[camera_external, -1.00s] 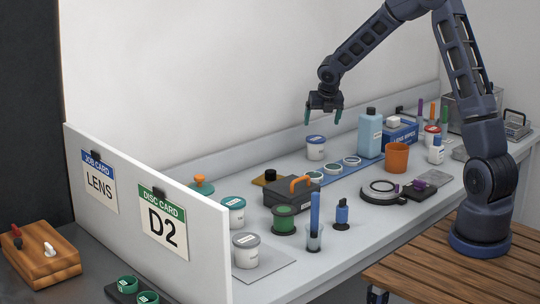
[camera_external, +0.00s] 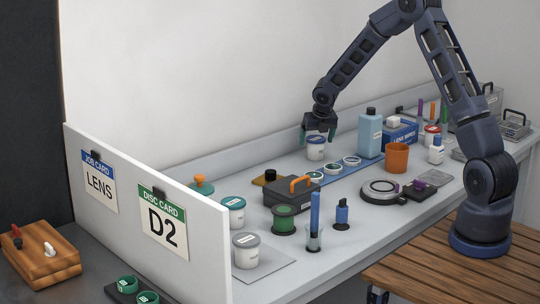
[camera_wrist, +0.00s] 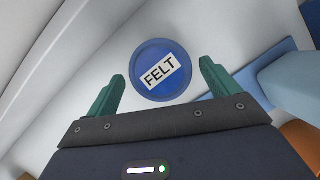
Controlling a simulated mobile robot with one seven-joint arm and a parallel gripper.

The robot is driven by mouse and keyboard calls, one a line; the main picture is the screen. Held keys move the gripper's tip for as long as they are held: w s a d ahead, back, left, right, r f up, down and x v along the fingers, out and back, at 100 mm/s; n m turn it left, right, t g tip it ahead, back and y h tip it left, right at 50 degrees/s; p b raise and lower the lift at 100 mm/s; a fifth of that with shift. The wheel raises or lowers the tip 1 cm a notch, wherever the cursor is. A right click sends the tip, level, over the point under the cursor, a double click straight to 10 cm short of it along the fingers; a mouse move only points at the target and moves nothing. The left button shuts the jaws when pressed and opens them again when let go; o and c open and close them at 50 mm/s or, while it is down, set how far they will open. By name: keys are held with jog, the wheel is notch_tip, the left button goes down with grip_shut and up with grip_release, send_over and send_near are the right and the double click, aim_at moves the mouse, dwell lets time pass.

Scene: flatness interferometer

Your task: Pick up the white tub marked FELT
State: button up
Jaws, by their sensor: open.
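The tub marked FELT (camera_wrist: 161,70) shows from above in the wrist view, with a blue lid and a white label. In the external view the white tub (camera_external: 315,152) stands upright on the bench near the back wall. My gripper (camera_external: 318,136) is right above it, fingers pointing down. In the wrist view my gripper (camera_wrist: 162,85) is open, with one green finger to each side of the lid and nothing held. The lid lies between and slightly beyond the fingertips. Whether the fingers reach below the lid's rim, I cannot tell.
A blue strip with several white-rimmed discs (camera_external: 333,168) lies just in front of the tub. A light blue bottle (camera_external: 370,133) stands to its right, with an orange cup (camera_external: 397,158) nearer. A toolbox with an orange handle (camera_external: 291,190) is in front at left.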

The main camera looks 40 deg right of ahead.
aim_at(316, 138)
jog(key=x, duration=0.3)
jog(key=shift+w+d+f, duration=0.15)
jog(key=shift+w+f, duration=0.05)
jog(key=shift+f, duration=0.05)
jog(key=c, duration=1)
